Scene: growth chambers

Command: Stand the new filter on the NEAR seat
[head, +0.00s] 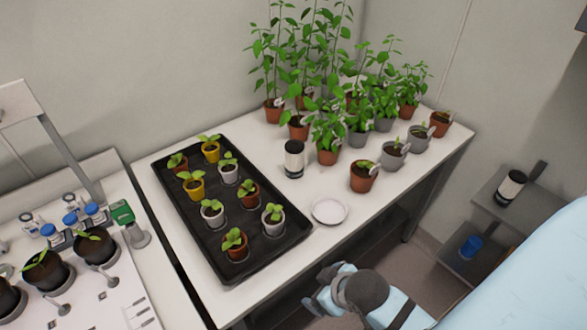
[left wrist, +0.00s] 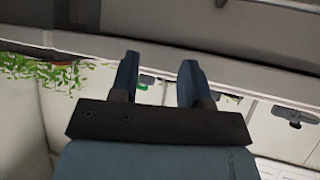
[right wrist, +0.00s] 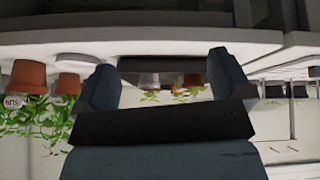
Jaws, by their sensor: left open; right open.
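A white cylinder with black ends, like a filter (head: 294,160), stands upright on the white table, right of the black tray. A similar white and black cylinder (head: 511,186) stands on the upper grey shelf at the right. I cannot tell which one is new, or which spot is the near seat. My right gripper (head: 322,288) is low at the table's front edge, apart from both cylinders. It is open and empty in the right wrist view (right wrist: 165,85). My left gripper (left wrist: 157,80) is open and empty in the left wrist view; the head view does not show it.
The black tray (head: 264,254) holds several potted seedlings. A white saucer (head: 329,211) lies near the table's front edge. Potted plants crowd the back right of the table. A bench with vials (head: 71,220) is at left.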

